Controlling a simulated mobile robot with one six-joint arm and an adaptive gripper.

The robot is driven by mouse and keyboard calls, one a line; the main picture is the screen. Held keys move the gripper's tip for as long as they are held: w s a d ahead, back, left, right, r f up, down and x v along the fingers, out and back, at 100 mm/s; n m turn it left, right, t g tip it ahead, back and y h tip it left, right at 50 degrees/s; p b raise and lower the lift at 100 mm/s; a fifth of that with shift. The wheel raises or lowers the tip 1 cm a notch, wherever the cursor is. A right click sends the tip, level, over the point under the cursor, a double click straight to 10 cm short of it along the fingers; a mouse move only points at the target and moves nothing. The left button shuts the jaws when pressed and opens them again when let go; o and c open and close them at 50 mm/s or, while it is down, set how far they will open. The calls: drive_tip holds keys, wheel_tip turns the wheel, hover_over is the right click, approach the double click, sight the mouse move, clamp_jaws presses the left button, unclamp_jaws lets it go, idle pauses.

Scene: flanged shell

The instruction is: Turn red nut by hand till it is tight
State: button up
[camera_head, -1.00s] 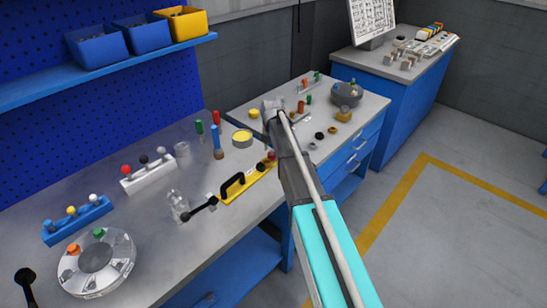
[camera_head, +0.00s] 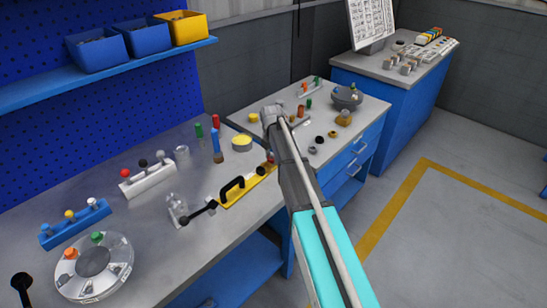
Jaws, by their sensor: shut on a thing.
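A small red part (camera_head: 270,155) shows at the right end of the yellow base with the black handle (camera_head: 249,182), right at the left edge of my arm. It may be the red nut, but it is small and partly covered by the arm, so I cannot tell its shape or how it is seated. My arm reaches up from the bottom right, and its grey wrist end is above this red part in the picture. The jaws are hidden behind my own arm, so what they touch does not show.
A second bench (camera_head: 364,112) behind holds small parts. Open floor lies at the right.

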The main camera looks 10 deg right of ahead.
drive_tip(key=shift+c, duration=0.5)
drive_tip(key=shift+m, duration=2.4)
drive_tip(key=o, duration=1.2)
drive_tip(key=shift+c, duration=0.2)
